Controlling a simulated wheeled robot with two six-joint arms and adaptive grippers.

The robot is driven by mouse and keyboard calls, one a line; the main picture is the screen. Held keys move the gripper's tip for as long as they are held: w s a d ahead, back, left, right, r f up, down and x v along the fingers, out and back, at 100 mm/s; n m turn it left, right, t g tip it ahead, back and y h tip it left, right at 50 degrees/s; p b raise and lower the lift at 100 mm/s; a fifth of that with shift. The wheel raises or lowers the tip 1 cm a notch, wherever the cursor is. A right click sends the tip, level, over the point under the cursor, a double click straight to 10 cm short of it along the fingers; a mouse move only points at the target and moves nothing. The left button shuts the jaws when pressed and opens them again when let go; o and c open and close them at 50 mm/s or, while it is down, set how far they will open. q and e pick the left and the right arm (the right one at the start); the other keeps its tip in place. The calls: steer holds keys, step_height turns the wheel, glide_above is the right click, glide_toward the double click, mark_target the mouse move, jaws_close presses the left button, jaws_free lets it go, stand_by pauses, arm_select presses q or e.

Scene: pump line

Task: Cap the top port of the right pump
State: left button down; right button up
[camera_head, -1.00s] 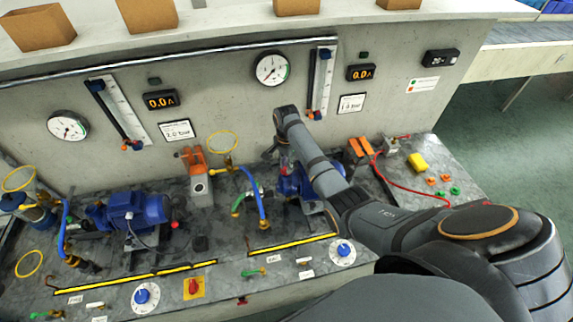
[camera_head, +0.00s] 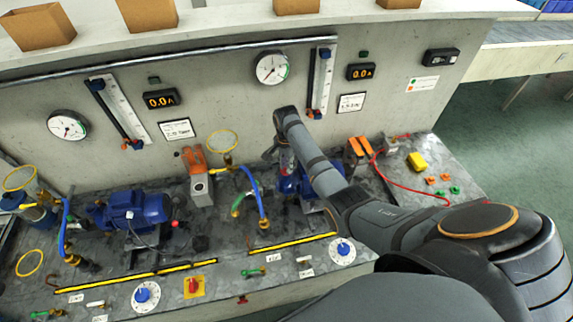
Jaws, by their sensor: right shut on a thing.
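The right pump (camera_head: 291,186) is blue and stands on the grey bench, partly behind my right arm. Its top port is hidden behind my right gripper and wrist. My right gripper (camera_head: 281,162) points down just above this pump, close to its top. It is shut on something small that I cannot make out. Whether that thing touches the port cannot be told. Loose orange caps (camera_head: 431,180) and green caps (camera_head: 454,190) lie at the bench's right end. My left gripper is not in view.
A blue hose (camera_head: 260,195) with a yellow-ringed valve (camera_head: 227,158) stands just left of the right pump. The left pump (camera_head: 135,207) stands farther left. The gauge wall rises close behind.

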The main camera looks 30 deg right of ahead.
steer(key=shift+f, duration=0.15)
steer(key=o, duration=0.8)
steer(key=shift+r, duration=3)
steer(key=shift+r, duration=0.4)
step_height(320, 180, up, 7)
steer(key=shift+f, duration=0.15)
steer(key=shift+s+f, duration=0.1)
